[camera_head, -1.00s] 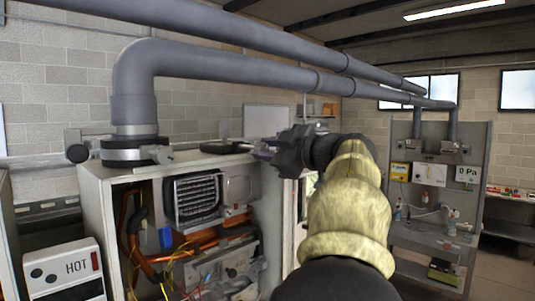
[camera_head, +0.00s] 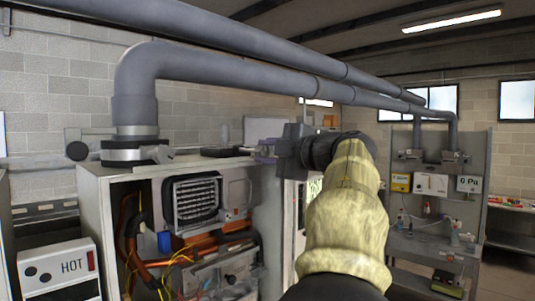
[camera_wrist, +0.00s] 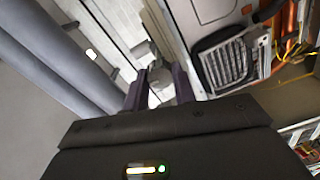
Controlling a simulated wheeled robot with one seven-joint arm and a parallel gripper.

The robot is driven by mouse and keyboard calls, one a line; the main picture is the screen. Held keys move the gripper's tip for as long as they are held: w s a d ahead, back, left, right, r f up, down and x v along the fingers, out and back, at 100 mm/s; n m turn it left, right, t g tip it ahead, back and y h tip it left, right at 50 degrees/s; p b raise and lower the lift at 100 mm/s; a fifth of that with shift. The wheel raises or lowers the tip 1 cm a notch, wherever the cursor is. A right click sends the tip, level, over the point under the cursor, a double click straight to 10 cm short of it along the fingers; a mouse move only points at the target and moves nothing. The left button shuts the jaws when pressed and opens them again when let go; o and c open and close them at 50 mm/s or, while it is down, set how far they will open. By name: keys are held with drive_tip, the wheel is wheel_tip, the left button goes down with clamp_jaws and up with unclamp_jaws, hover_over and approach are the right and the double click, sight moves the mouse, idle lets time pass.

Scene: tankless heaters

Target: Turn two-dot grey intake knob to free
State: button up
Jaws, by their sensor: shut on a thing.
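My gripper (camera_head: 264,150) is at the top right edge of the open heater cabinet. In the wrist view, its two dark purple fingers (camera_wrist: 159,88) stand on either side of a small pale grey piece, which I take to be the intake knob (camera_wrist: 159,97), and are shut on it. The fingers cover its sides, and I cannot make out any dots on it. In the head view, my gripper and wrist hide the knob. The heater cabinet (camera_head: 93,205) stands open at the front.
A grey pipe (camera_head: 136,85) with a clamp collar (camera_head: 134,152) rises from the cabinet's top left. Long pipes run overhead to a far bench rack (camera_head: 475,200) with gauge boxes. A box marked HOT (camera_head: 60,272) sits at lower left. Copper pipes and wires fill the cabinet.

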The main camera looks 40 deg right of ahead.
drive_tip(key=o, duration=1)
drive_tip(key=shift+s, duration=0.1)
drive_tip(key=s+d+b, duration=0.1)
drive_tip(key=s+b, duration=0.4)
drive_tip(key=s, duration=1.2)
drive_tip(key=shift+d+r, duration=0.3)
